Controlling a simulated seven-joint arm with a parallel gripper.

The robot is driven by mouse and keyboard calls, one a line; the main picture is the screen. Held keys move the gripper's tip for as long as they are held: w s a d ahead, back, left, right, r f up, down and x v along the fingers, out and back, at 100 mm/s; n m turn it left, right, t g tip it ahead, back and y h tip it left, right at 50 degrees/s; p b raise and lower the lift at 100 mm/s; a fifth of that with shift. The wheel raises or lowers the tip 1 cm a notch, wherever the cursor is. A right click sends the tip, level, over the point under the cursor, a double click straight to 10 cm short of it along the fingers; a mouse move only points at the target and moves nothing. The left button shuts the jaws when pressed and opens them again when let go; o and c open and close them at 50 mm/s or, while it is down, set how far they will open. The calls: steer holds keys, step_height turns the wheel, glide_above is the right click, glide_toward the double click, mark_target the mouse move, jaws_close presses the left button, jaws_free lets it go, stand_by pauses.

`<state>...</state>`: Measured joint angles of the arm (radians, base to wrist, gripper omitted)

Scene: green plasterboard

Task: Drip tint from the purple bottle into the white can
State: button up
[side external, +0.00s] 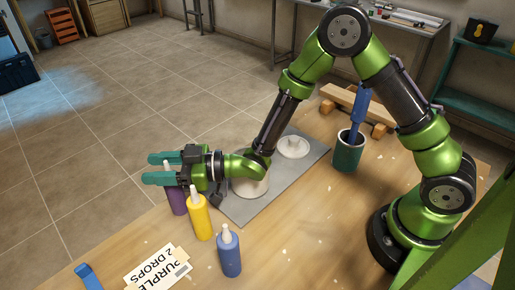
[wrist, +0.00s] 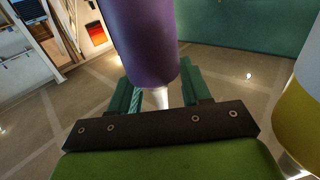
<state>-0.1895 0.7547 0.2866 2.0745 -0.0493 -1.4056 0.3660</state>
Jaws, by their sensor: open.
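The purple bottle (side external: 176,204) stands upright on the wooden table at the left, partly covered by my gripper. My gripper (side external: 158,168) is open and level, its teal fingers pointing left at the height of the bottle's top. In the wrist view the purple bottle (wrist: 140,40) looms large, with its pale nozzle (wrist: 161,98) in line with the gap between the fingers (wrist: 160,92). I cannot tell whether the fingers touch it. A round white thing (side external: 250,190), perhaps the white can, sits on a grey board, partly hidden by my wrist. A second round white piece (side external: 293,147) lies behind it.
A yellow bottle (side external: 199,220) stands close beside the purple one, and a blue bottle (side external: 229,254) nearer the front. A card (side external: 157,270) reads "PURPLE 2 DROPS". A dark green cup (side external: 347,155) holds a blue-handled tool. Wooden blocks (side external: 358,108) lie at the back.

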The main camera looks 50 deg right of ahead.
jaws_close()
stand_by(0.4)
step_height(320, 180, up, 10)
stand_by(0.5)
